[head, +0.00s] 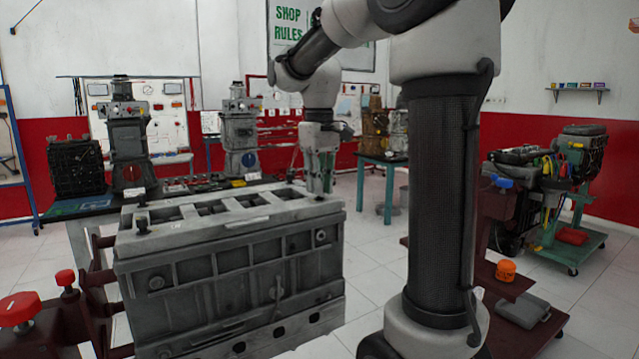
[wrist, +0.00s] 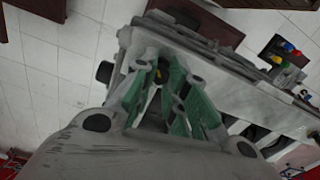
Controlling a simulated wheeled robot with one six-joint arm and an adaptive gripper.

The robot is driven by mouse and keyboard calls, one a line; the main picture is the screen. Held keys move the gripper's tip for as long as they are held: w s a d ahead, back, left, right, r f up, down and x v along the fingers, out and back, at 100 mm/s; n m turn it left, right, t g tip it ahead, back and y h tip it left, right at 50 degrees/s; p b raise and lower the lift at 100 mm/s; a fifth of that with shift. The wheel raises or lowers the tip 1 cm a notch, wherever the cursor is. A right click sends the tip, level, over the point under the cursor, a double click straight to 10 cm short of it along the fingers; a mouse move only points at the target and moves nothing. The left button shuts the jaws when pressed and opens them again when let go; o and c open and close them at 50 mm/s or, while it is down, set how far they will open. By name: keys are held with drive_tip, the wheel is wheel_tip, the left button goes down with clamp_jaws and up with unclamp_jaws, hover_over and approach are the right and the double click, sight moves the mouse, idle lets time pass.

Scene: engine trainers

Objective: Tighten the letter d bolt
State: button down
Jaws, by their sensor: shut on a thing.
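The grey engine block (head: 235,265) stands in front of me, with its slotted top facing up. My gripper (head: 320,188) points down at the top right end of the block. In the wrist view, its green-padded fingers (wrist: 163,85) close around a small dark piece, apparently a bolt, mostly hidden between them. A dark bolt (head: 142,222) stands upright at the top left end of the block, away from my gripper. I cannot read a letter d on any bolt.
Red knobs (head: 20,308) of the engine stand are at the left. A bench with engine parts (head: 240,140) stands behind the block. A green cart (head: 575,245) is at the far right. An orange object (head: 506,271) sits on a dark red surface at right. Tiled floor lies between.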

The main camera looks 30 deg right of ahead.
drive_tip(key=m, duration=1.2)
drive_tip(key=shift+m, duration=0.3)
drive_tip(key=m, duration=0.6)
drive_tip(key=shift+m, duration=0.3)
drive_tip(key=m, duration=0.6)
drive_tip(key=c, duration=1.4)
unclamp_jaws()
